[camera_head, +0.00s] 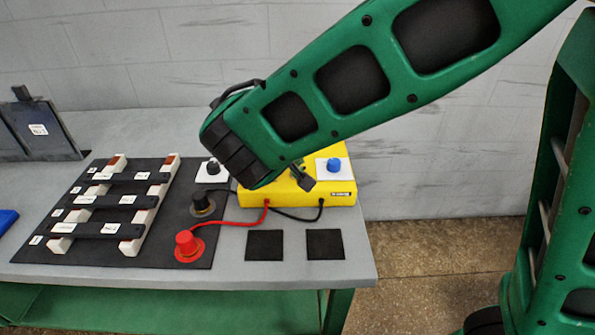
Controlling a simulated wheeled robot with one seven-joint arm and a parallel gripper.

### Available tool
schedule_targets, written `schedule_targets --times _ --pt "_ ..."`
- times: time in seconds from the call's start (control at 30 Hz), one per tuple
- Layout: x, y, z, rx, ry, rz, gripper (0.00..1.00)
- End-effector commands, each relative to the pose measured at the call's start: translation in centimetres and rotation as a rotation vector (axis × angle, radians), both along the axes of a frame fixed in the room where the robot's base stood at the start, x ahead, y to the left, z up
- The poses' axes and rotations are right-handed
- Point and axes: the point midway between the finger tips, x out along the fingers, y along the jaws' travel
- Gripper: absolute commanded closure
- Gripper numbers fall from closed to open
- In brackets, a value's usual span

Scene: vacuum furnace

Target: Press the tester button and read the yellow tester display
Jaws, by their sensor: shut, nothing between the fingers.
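The yellow tester (330,190) stands on the right part of the grey bench. A blue button (334,165) sits on a white plate on its top. My green arm comes down from the upper right and covers the tester's left part. No display can be made out on the parts of the tester that show. My gripper (305,182) is shut and empty at the tester, just left of the blue button and apart from it in the picture. Its tip is small and partly hidden by the arm. I cannot tell whether it touches the tester.
A red terminal (187,246) and a black terminal (203,205) have leads to the tester. A black knob (212,170) sits on a white plate. A dark mat (180,220) holds labelled black bars on white supports. Two black squares (265,245) lie at the front.

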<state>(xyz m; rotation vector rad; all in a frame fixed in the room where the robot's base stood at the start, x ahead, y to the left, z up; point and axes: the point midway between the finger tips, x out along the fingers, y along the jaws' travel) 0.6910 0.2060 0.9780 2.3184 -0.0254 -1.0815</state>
Motion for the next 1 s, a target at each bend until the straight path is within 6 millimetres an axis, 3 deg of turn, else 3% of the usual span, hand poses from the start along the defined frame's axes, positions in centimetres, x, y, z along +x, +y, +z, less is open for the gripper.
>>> schedule_targets --times 1.0 --pt "-0.12 -0.02 -0.78 -0.001 0.000 -0.001 1.00"
